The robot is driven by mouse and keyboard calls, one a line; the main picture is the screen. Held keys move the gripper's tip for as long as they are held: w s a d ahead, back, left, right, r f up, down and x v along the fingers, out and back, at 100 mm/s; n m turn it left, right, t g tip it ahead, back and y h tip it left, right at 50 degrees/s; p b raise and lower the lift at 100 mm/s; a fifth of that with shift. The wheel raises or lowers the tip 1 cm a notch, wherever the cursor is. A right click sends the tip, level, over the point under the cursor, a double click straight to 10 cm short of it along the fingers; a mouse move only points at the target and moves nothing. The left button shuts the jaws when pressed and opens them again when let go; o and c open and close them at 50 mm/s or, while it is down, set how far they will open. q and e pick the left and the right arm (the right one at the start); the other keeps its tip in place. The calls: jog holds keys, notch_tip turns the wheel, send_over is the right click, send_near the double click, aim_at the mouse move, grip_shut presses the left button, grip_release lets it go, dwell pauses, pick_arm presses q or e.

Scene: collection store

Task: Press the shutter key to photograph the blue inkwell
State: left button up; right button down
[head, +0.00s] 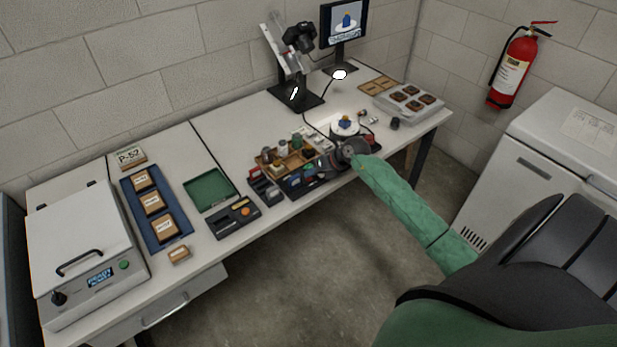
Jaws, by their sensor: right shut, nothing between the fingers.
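The blue inkwell (345,122) stands on a round white stand (343,131) toward the right of the bench. A camera (299,37) on a copy stand is behind it, and the monitor (344,20) shows a picture of a blue object on a white disc. My right gripper (322,165) is shut and empty, low over the bench's front edge, just in front of the white stand and beside a dark box with coloured parts (298,184). I cannot pick out the shutter key; the gripper and wrist hide part of this area. My left gripper is out of view.
A wooden tray of small bottles (287,157) is left of the gripper. A grey tray with brown pieces (408,101) is at the bench's right end. A green tray (210,189), a blue tray (160,210) and a white lidded machine (85,250) are to the left.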

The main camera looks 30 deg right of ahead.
aim_at(312, 178)
jog(key=shift+r, duration=0.1)
jog(key=shift+r+p, duration=0.5)
jog(key=shift+r, duration=0.25)
notch_tip(312, 178, up, 5)
jog(key=p, duration=0.2)
jog(key=shift+p, duration=0.4)
dwell(0.7)
